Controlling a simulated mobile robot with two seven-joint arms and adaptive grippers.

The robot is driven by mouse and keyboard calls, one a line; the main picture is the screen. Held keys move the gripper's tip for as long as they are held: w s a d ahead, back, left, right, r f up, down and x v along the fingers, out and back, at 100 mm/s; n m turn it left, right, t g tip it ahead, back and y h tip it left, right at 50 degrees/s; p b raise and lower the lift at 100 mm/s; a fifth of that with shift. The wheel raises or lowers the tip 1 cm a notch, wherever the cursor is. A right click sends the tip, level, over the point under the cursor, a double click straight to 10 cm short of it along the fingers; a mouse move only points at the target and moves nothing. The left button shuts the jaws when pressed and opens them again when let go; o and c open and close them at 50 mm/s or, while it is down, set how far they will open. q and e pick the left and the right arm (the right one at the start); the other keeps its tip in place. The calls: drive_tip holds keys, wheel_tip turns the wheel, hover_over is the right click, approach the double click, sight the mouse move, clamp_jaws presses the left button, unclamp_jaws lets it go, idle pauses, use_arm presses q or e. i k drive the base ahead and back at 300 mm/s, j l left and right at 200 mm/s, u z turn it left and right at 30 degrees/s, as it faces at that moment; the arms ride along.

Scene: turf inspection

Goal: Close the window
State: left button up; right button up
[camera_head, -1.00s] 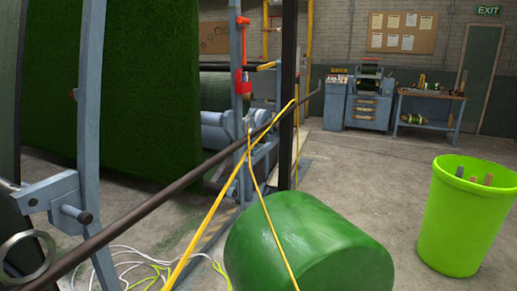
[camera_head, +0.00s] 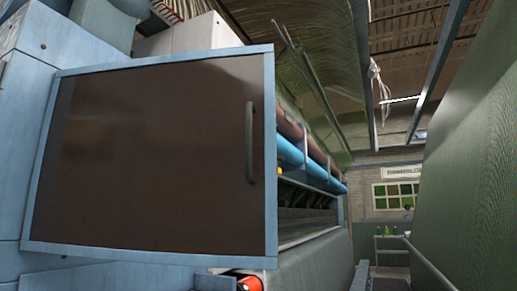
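A window-like panel (camera_head: 150,160) with a dark brown pane and a light blue frame fills the left half of the head view. A dark vertical bar handle (camera_head: 250,143) sits near its right edge. The panel's right edge stands in front of the machine behind it. I cannot tell for certain whether the panel is open or shut. A small multi-pane window (camera_head: 397,195) is in the far wall at the right; its state is too small to tell. Neither of my grippers is in view.
A long machine with blue and reddish rollers (camera_head: 305,158) runs back to the right of the panel. A tall green turf sheet (camera_head: 470,150) stands at the right. A shelf with green bottles (camera_head: 391,240) is at the far end. An orange-red object (camera_head: 249,284) lies below the panel.

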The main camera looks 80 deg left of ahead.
sight(141, 164)
drive_tip(key=u, duration=3.65)
